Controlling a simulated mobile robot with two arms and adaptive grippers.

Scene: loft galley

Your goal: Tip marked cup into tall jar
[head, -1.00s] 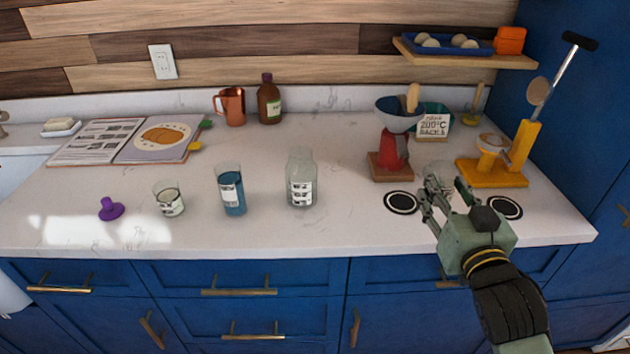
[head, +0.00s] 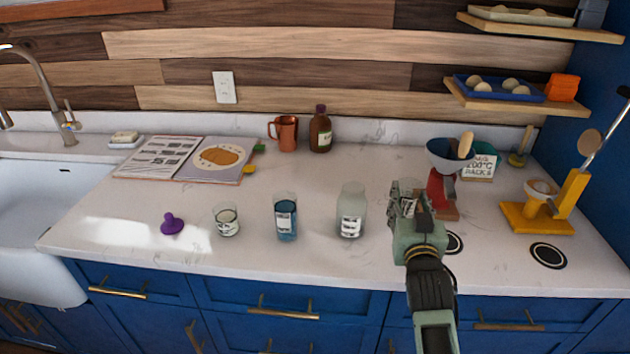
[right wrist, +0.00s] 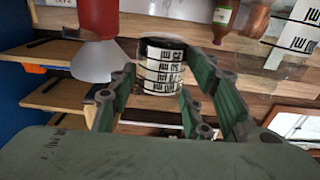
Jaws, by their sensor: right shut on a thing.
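My right gripper (head: 408,198) is shut on the marked cup (right wrist: 160,68), a small clear cup with black-and-white markings and something dark at one end. In the head view the fingers hide most of this cup. The tall jar (head: 350,213), clear with a marked label, stands upright on the counter just left of the gripper, apart from it. Its label also shows at the upper right of the right wrist view (right wrist: 292,30), which is upside down. My left gripper is not in view.
A tall glass of blue liquid (head: 286,218), a short marked glass (head: 226,221) and a purple knobbed object (head: 172,224) stand left of the jar. A red scale (head: 440,192) is close behind the gripper. A round black pad (head: 549,255) lies at right. The counter's front strip is clear.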

